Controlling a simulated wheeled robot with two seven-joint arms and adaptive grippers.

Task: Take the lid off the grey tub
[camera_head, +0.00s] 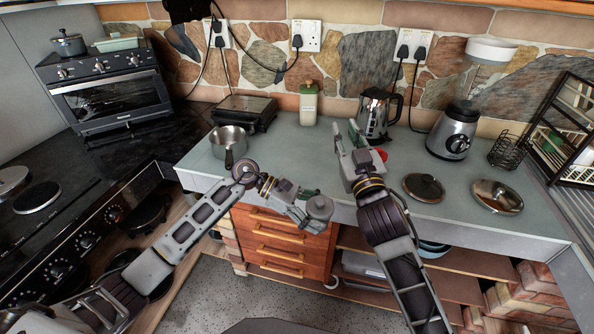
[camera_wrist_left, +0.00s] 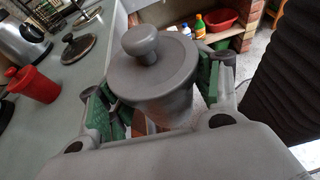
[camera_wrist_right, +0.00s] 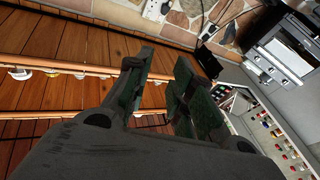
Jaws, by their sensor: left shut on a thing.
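The grey tub (camera_head: 320,212) is in my left gripper (camera_head: 308,203), in front of the counter's front edge. In the left wrist view the tub body (camera_wrist_left: 162,112) sits between the green-padded fingers of my left gripper (camera_wrist_left: 160,100). Its round grey lid (camera_wrist_left: 172,70) is on top, with a mushroom-shaped knob (camera_wrist_left: 141,42). My right gripper (camera_head: 346,138) is over the counter, behind and to the right of the tub. In the right wrist view its fingers (camera_wrist_right: 162,95) are apart with nothing between them. The tub is not visible in that view.
Two round pan lids (camera_head: 424,188) (camera_head: 497,196) lie to the right. A saucepan (camera_head: 229,143) stands left, a kettle (camera_head: 376,112) behind. The counter's front middle is clear.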

